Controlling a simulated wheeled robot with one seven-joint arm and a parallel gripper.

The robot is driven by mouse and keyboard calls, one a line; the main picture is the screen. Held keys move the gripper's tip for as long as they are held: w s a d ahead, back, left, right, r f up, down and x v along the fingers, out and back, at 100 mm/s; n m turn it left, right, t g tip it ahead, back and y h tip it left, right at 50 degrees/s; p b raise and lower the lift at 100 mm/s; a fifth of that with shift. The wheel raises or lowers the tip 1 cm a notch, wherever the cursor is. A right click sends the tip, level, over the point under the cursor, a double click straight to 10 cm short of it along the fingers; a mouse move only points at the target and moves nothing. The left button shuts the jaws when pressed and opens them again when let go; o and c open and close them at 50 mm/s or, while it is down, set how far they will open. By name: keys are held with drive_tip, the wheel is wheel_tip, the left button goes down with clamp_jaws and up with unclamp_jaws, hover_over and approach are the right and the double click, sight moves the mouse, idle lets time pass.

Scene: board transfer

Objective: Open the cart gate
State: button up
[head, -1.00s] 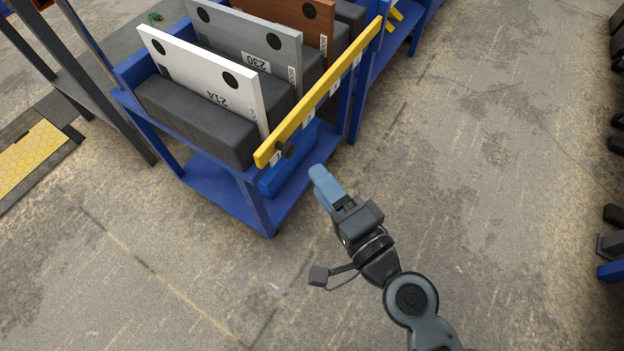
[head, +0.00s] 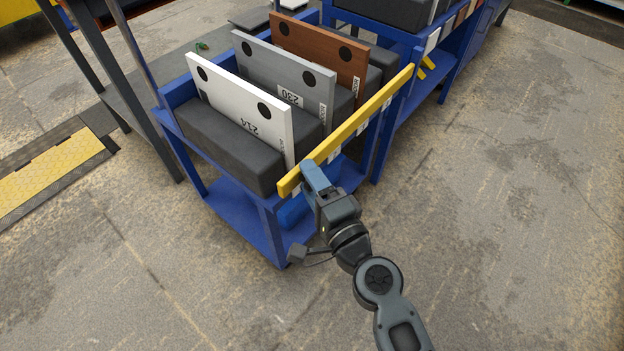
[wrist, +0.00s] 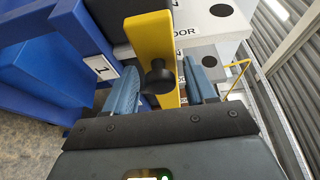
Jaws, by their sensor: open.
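The cart gate is a yellow bar (head: 350,128) across the open side of the blue cart (head: 240,215). A black knob (wrist: 158,77) sits on the bar near its end in the wrist view. My gripper (head: 312,172) is at the near end of the bar in the head view. In the wrist view my gripper (wrist: 160,88) is open, with one blue finger on each side of the yellow bar (wrist: 153,45) and the knob between them. I cannot tell whether either finger touches the bar. The knob is hidden behind my gripper in the head view.
A white board (head: 240,107), a grey board (head: 283,75) and a brown board (head: 318,55) stand upright in dark padding on the cart. Another blue rack (head: 440,75) stands behind. The floor (head: 500,220) to the right is clear.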

drive_tip(key=shift+c, duration=0.5)
clamp_jaws()
